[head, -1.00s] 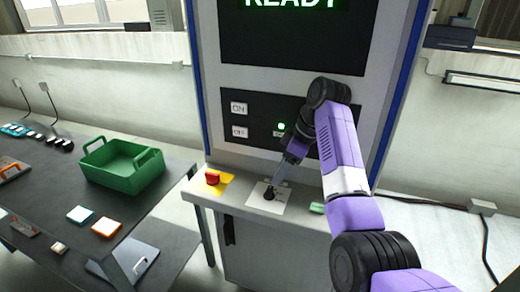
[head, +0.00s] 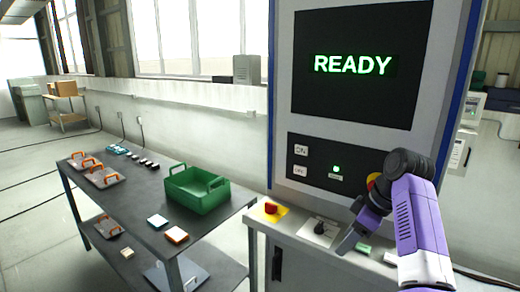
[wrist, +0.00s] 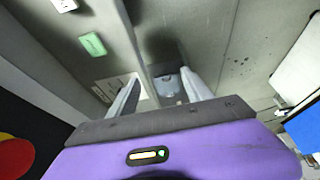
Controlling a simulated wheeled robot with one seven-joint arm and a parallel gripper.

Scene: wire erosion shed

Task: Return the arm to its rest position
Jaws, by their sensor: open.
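My purple arm reaches in from the right in the head view. My gripper (head: 348,240) points down and left over the right part of the machine's ledge (head: 300,243), beside the black knob (head: 319,228) on its white plate. In the wrist view my gripper (wrist: 160,90) has its two fingers apart, with nothing seen between them. The plate (wrist: 118,90) is partly hidden behind a finger there. A green button (wrist: 92,44) lies on the ledge beyond the fingers.
The machine's screen (head: 352,65) reads READY. A red button on yellow (head: 271,208) sits left on the ledge. A red and yellow button (head: 374,182) on the black panel is partly behind my arm. A dark table (head: 137,205) with a green crate (head: 196,198) stands left.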

